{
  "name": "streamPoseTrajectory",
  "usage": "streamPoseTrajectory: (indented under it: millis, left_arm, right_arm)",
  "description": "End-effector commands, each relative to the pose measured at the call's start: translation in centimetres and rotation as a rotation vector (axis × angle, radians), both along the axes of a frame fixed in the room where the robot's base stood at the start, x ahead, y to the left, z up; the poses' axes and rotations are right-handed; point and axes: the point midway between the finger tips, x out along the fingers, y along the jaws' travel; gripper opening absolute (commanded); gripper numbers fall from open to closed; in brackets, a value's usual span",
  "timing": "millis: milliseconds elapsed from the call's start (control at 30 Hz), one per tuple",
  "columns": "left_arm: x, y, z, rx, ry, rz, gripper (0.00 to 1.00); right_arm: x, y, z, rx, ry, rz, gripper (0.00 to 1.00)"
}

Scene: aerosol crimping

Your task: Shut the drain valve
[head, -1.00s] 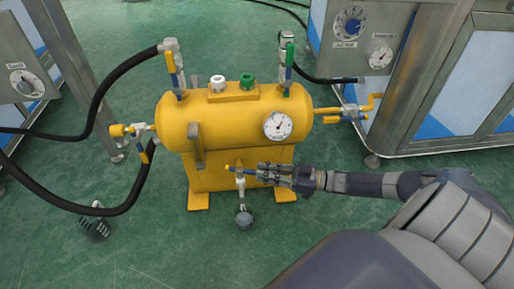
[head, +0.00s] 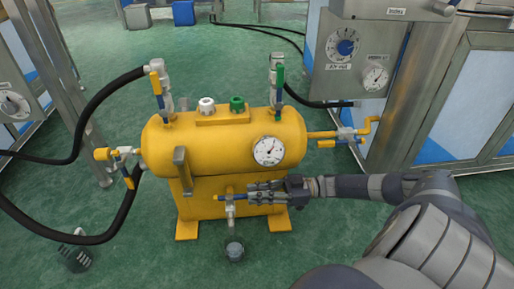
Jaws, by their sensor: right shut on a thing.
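The yellow tank (head: 210,143) stands on the floor in the middle of the head view. The drain valve (head: 230,208) is a small metal valve low on its front, with its outlet pointing down. Its blue lever (head: 233,198) lies about level, crosswise to the outlet, with its yellow end to the left. My right gripper (head: 252,196) reaches in from the right and is shut on the lever; its fingers hide part of it. A small grey round piece (head: 234,250) shows just below the outlet. My left gripper is out of view.
Black hoses (head: 88,110) run from the tank's left side and top. A pressure gauge (head: 268,151) sits above my right gripper. Other valves stand on top and at both ends. Metal cabinets (head: 430,100) stand at right. The green floor in front is mostly clear.

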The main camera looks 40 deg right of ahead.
Motion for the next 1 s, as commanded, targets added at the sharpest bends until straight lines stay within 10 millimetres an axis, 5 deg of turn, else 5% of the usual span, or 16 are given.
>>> streamPoseTrajectory:
  millis: [100,133,200,633,1000]
  left_arm:
    - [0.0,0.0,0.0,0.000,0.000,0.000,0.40]
    - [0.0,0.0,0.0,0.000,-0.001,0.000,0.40]
    - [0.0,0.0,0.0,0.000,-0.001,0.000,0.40]
    - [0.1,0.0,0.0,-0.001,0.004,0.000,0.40]
    - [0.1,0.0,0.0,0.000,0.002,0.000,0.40]
  right_arm:
    - [0.2,-0.2,0.0,-0.004,-0.001,-0.007,0.00]
    - [0.2,-0.2,0.0,-0.004,-0.001,-0.007,0.21]
    - [0.2,-0.2,0.0,-0.004,-0.001,-0.007,0.34]
    - [-0.3,-0.6,-0.1,-0.003,0.001,-0.004,0.34]
    - [-4.5,-6.7,-0.1,-0.005,0.001,-0.007,0.34]
